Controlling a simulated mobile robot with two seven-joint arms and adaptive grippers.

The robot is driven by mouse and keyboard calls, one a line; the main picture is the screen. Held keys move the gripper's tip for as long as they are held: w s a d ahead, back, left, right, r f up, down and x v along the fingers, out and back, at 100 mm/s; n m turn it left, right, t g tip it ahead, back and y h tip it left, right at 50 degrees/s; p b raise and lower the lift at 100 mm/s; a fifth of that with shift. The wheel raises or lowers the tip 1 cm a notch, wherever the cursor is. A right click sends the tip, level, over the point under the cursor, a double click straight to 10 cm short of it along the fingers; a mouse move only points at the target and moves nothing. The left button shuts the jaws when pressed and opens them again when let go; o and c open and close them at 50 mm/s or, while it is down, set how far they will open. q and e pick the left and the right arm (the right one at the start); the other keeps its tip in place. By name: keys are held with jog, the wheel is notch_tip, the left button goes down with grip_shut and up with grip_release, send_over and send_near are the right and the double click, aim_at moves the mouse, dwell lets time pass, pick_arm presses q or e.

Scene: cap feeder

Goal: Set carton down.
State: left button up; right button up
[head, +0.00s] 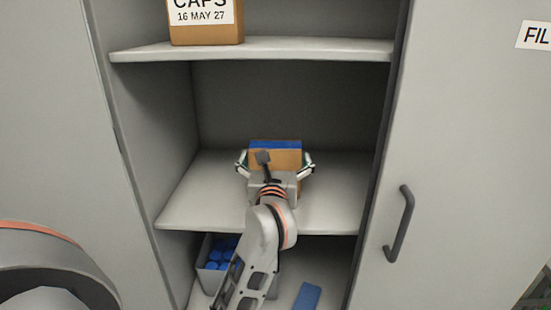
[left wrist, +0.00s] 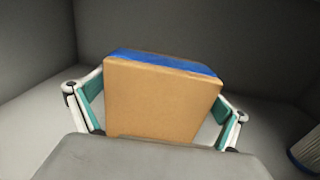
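A brown carton (head: 276,160) with a blue top (head: 275,144) is on the middle shelf (head: 185,205) of the cabinet. In the left wrist view the carton (left wrist: 160,100) stands close in front of the palm, turned slightly. My left gripper (head: 276,166) reaches in from the front with one finger on each side of it. In the left wrist view the left gripper's (left wrist: 160,112) teal pads are spread, with a gap showing beside the carton's lower right. The carton's underside is hidden by the gripper. My right gripper is not in view.
A carton labelled CAPS (head: 206,32) stands on the upper shelf (head: 300,47). Below, a grey bin (head: 205,284) holds several blue caps, and a blue object (head: 307,297) lies nearby. A door with a dark handle (head: 400,224) is at right. The middle shelf has free room around the carton.

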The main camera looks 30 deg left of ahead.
pick_arm(q)
jog(key=shift+r, duration=0.1)
jog(key=shift+s+d, duration=0.15)
jog(key=b+v, duration=0.1)
jog(key=v, duration=1)
jog(key=shift+s+d, duration=0.2)
jog(key=shift+s, duration=0.1)
